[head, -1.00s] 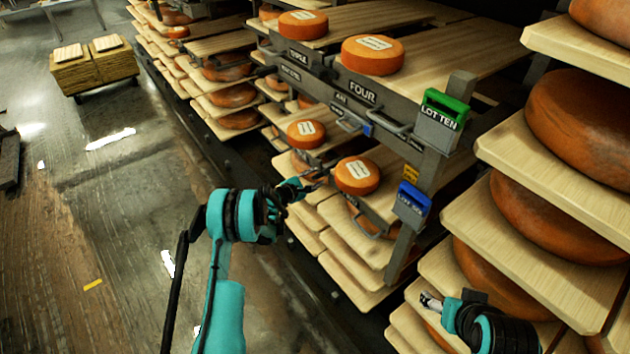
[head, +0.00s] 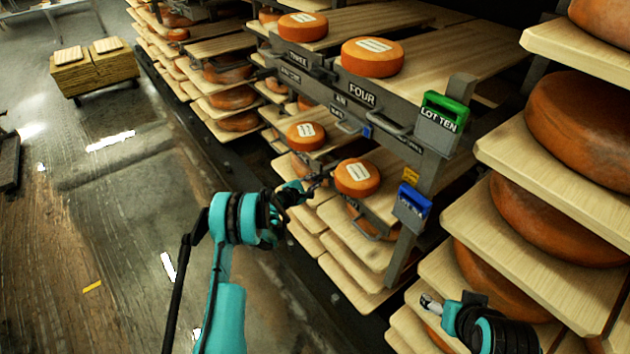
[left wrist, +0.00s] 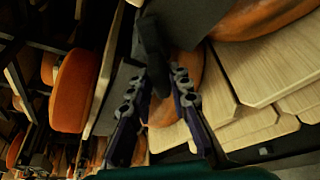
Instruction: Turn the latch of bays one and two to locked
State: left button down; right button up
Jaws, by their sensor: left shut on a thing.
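My left gripper (head: 318,184) is at the front of the lower shelf, left of a small orange cheese wheel (head: 357,177) with a white label. In the left wrist view its fingers (left wrist: 165,85) are shut on a dark latch handle (left wrist: 153,45). The latch's setting cannot be read. Another small wheel (head: 305,134) lies on a board further back. The upper bay plates read THREE (head: 298,60) and FOUR (head: 362,94); I cannot read the lower plates. My right gripper (head: 430,302) is low at the right, apart from the latches; its jaws are unclear.
A green LOT TEN box (head: 444,112) and a blue box (head: 412,203) hang on the rack's near post. Large wheels on boards (head: 555,235) stand close at the right. A stack of boards (head: 95,68) stands at the back left.

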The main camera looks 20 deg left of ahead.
pick_arm(q)
jog(key=m+t, duration=0.1)
jog(key=m, duration=0.2)
jog(key=shift+f+t+y, duration=0.1)
jog(key=shift+t+y, duration=0.2)
jog(key=shift+m+t, duration=0.9)
jog(key=shift+m, duration=0.9)
jog(key=shift+s+d, duration=0.1)
jog(key=c, duration=1.5)
grip_release()
